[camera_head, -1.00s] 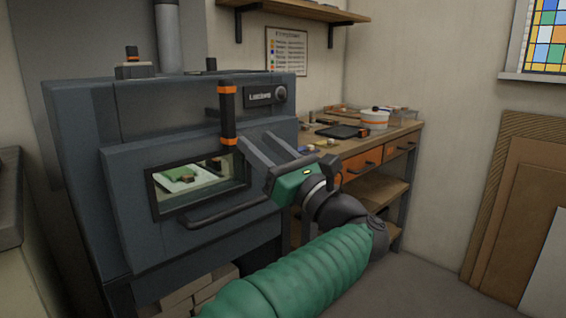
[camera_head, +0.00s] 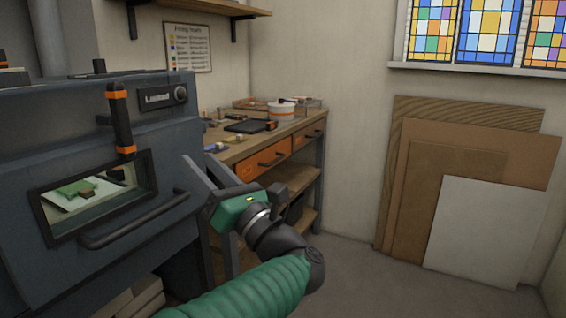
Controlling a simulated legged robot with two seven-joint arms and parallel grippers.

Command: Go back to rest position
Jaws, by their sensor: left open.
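My left gripper (camera_head: 198,178) is open and empty, held in front of the kiln's right edge. Its green and black arm comes up from the bottom of the view. The grey-blue kiln (camera_head: 60,140) stands at the left with its door shut. Through its window, a pale board with a green piece (camera_head: 76,188) and small brown blocks shows inside. The kiln has an upright black handle with orange bands (camera_head: 121,120) and a curved dark bar (camera_head: 135,222) low on the door. My right gripper is not in view.
A wooden workbench (camera_head: 262,137) with orange drawers stands behind the gripper, holding a white pot (camera_head: 282,111) and a dark tray (camera_head: 246,126). Flat boards (camera_head: 484,225) lean against the right wall under stained-glass windows (camera_head: 486,32). The grey floor (camera_head: 370,275) at right is clear.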

